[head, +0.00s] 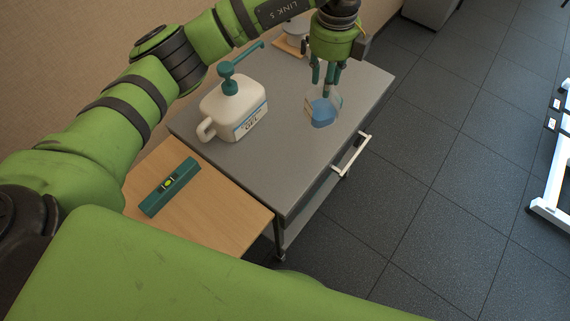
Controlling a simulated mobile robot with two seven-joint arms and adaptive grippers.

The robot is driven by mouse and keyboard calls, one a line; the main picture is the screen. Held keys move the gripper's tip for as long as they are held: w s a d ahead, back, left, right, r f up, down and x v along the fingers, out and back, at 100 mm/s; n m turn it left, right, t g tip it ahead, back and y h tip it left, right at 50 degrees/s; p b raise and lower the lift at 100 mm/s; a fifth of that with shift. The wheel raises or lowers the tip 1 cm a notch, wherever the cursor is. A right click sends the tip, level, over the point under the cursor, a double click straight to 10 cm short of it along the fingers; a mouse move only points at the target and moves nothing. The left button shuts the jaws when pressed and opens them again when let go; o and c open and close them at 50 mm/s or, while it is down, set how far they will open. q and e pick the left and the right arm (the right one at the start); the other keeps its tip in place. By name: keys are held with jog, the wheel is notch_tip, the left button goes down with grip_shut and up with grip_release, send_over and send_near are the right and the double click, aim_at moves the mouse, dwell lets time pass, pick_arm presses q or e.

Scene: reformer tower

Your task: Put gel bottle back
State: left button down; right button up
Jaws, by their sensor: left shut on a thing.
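The gel bottle (234,109) is a white jug with a side handle, a teal pump top and a label reading GEL. It stands upright on the grey top of a cart (285,165), near its left side. My left gripper (327,88) points down over the cart, to the right of the gel bottle and apart from it. It is shut on a small clear flask (322,112) with blue liquid. I cannot tell whether the flask touches the cart top. My right gripper is not in view.
A lower wooden surface (221,218) adjoins the cart's near left side, with a teal spirit level (169,187) on it. A white item (296,34) on a wooden base stands at the cart's back. A handle (351,156) juts from the cart's right side. The near cart top is clear.

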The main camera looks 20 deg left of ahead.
pick_arm(q)
jog(key=n, duration=0.3)
jog(key=d+n, duration=0.1)
jog(key=shift+w+d+f, duration=0.1)
jog(key=shift+f, duration=0.15)
jog(key=shift+n, duration=0.5)
jog(key=shift+f, duration=0.15)
jog(key=s+a+f+p, duration=0.6)
jog(key=s+f, duration=0.3)
jog(key=f, duration=0.2)
jog(key=shift+a+p, duration=0.4)
jog(key=shift+a, duration=0.15)
jog(key=c, duration=0.9)
grip_release()
jog(key=shift+f, duration=0.1)
